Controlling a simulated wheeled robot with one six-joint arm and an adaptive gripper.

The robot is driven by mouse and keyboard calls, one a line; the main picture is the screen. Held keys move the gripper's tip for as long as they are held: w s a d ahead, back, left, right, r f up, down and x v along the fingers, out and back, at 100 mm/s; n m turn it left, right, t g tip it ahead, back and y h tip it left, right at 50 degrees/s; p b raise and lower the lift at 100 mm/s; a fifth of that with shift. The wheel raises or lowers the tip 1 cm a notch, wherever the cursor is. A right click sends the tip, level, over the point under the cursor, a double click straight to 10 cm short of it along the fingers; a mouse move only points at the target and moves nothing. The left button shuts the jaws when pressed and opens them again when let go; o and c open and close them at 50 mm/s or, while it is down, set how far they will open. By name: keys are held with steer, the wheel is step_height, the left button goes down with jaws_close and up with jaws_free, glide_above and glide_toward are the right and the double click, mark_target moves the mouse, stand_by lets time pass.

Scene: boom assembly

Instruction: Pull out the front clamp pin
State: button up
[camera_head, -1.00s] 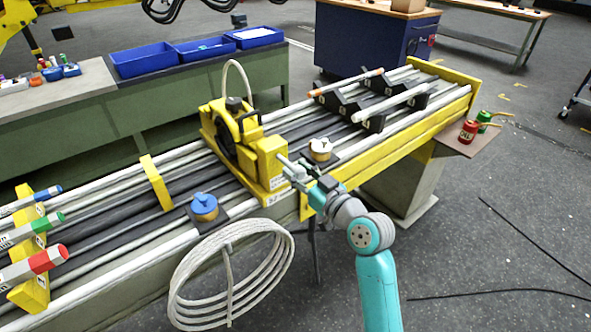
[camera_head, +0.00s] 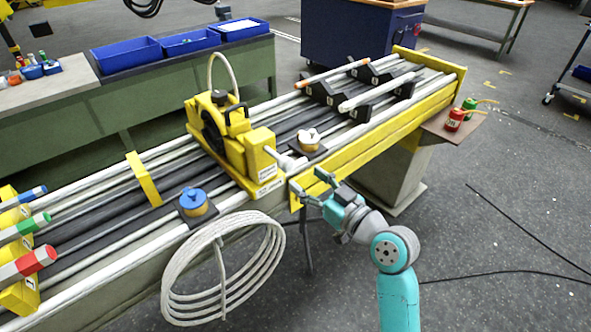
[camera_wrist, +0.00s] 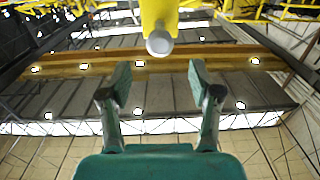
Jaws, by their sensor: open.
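The yellow clamp unit (camera_head: 225,140) sits across the rods on the bench. A pale grey pin (camera_head: 286,162) sticks out of its near right side, toward my arm. In the wrist view the pin's round grey end (camera_wrist: 159,43) shows at the top centre, in front of a yellow part (camera_wrist: 158,12). My gripper (camera_head: 311,187) is just right of and below the pin in the head view. Its fingers (camera_wrist: 158,80) are spread and empty, and the pin end appears beyond the gap between them, apart from both. The pin's inner length is hidden in the clamp.
A coiled white hose (camera_head: 225,268) hangs at the bench's near side, left of my arm. A blue-topped cap (camera_head: 193,201) and a white-topped cap (camera_head: 309,140) stand beside the clamp. Floor at the right is mostly clear.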

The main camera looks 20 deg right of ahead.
steer(key=shift+v, duration=2.05)
steer(key=s+a+f+m+g+h, duration=0.25)
steer(key=s+f+m+h, duration=0.3)
steer(key=s+f, duration=1.05)
steer(key=s+a+n, duration=0.2)
steer(key=s, duration=2)
steer(key=shift+a, duration=0.35)
steer(key=shift+r, duration=0.1)
